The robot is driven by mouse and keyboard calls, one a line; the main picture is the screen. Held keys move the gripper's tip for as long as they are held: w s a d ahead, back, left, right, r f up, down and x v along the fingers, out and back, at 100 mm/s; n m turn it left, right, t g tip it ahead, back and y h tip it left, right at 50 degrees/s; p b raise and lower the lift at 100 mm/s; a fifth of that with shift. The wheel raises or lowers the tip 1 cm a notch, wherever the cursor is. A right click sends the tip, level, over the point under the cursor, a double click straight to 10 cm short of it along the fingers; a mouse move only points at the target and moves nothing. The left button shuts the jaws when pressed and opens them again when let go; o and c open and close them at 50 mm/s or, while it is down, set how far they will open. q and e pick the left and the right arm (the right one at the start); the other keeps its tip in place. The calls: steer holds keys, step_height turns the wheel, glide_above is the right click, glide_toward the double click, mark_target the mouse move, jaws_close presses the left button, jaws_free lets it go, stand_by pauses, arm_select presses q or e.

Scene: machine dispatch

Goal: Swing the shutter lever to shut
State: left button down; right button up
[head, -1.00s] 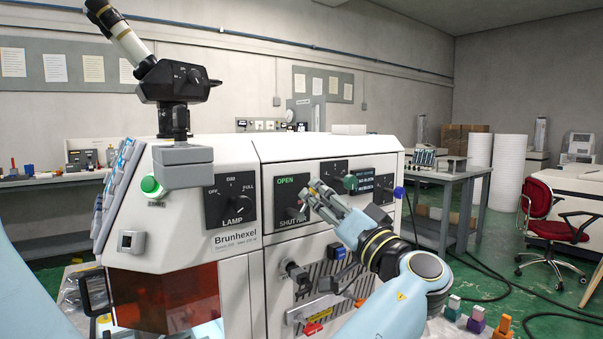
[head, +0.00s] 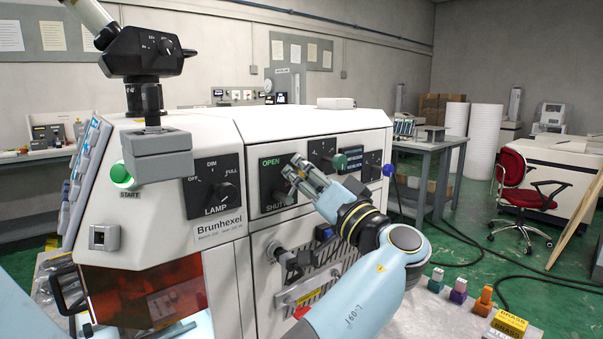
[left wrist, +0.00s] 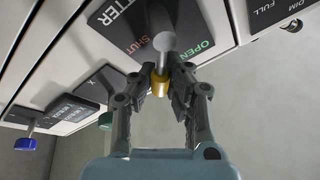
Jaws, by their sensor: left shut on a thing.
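The shutter panel (head: 272,190) is a black plate on the front of the white machine, with a green OPEN label at its top left. In the left wrist view the panel (left wrist: 130,28) shows upside down, with a red SHUT and a green OPEN label. The shutter lever (left wrist: 164,45) is a grey rod with a yellow end (left wrist: 160,84), lying between these labels. My left gripper (head: 297,170) is at the panel's right side and hides part of it. In the left wrist view its fingers (left wrist: 160,82) are shut on the lever. My right gripper is not in view.
The lamp dial (head: 219,194) is left of the shutter panel. Another dial panel (head: 326,150) and a blue knob (head: 389,170) are to the right. Small coloured blocks (head: 459,291) stand at the lower right.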

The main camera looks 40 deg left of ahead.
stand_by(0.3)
arm_select(q)
steer(key=shift+w+d+f+m+t+h, duration=0.1)
steer(key=shift+w+f+m+t+h, duration=0.4)
steer(key=shift+m, duration=1.4)
steer(key=shift+w+a+f+m+t+h, duration=0.25)
steer(key=shift+f+m+t, duration=0.5)
steer(key=shift+m, duration=1.15)
steer(key=shift+w+d+f+m+t+h, duration=0.25)
steer(key=shift+f+m+t+h, duration=0.35)
steer(key=shift+m, duration=1.3)
steer(key=shift+r, duration=0.1)
steer(key=c, duration=1.2)
jaws_free()
steer(key=shift+c, duration=0.2)
steer(key=shift+r, duration=5.05)
